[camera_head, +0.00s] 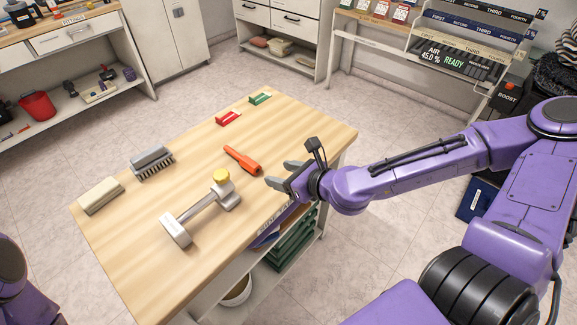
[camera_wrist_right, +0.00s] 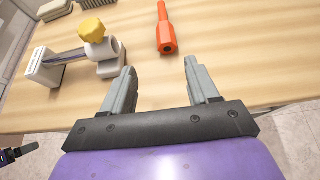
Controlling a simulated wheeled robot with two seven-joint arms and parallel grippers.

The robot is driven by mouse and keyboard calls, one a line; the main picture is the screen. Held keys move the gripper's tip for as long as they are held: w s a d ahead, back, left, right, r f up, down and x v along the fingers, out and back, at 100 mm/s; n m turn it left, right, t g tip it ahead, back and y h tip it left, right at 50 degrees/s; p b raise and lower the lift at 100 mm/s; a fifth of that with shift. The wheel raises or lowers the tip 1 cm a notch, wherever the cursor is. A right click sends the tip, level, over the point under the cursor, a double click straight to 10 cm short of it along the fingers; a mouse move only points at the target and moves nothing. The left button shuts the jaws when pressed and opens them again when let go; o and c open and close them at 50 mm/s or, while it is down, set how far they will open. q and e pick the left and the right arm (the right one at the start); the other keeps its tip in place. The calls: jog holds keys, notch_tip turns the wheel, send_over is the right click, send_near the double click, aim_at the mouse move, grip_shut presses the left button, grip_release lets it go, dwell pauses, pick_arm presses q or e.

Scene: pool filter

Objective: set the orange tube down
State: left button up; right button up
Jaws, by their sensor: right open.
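The orange tube (camera_head: 242,160) lies on the wooden table (camera_head: 130,255), right of the table's middle. It also shows in the right wrist view (camera_wrist_right: 165,32), with its wider, dark-holed end towards my gripper. My right gripper (camera_head: 270,174) is over the table's right edge, just to the right of the tube and apart from it. In the right wrist view its two grey fingers (camera_wrist_right: 158,75) are spread with nothing between them; the tube lies beyond the fingertips.
A metal fixture with a yellow knob (camera_head: 221,176) stands left of the tube. A brush (camera_head: 151,162) and a beige block (camera_head: 101,196) lie at the table's left. A red piece (camera_head: 228,118) and a green piece (camera_head: 260,98) lie at the far side. The table's near part is clear.

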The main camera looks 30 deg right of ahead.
pick_arm(q)
notch_tip(320, 180, up, 5)
jog(key=p, duration=0.3)
jog(key=shift+f, duration=0.2)
pick_arm(e)
jog(key=shift+v, duration=1)
jog(key=shift+f, duration=0.1)
jog(key=s+d+f+n+g+h, duration=0.4)
jog(key=s+f+n, duration=0.6)
jog(key=s+n, duration=0.1)
jog(key=s+d+f+n+g+h, duration=0.4)
jog(key=s+f+n, duration=0.7)
jog(key=n, duration=0.3)
jog(key=shift+s+g, duration=0.3)
jog(key=shift+s, duration=0.15)
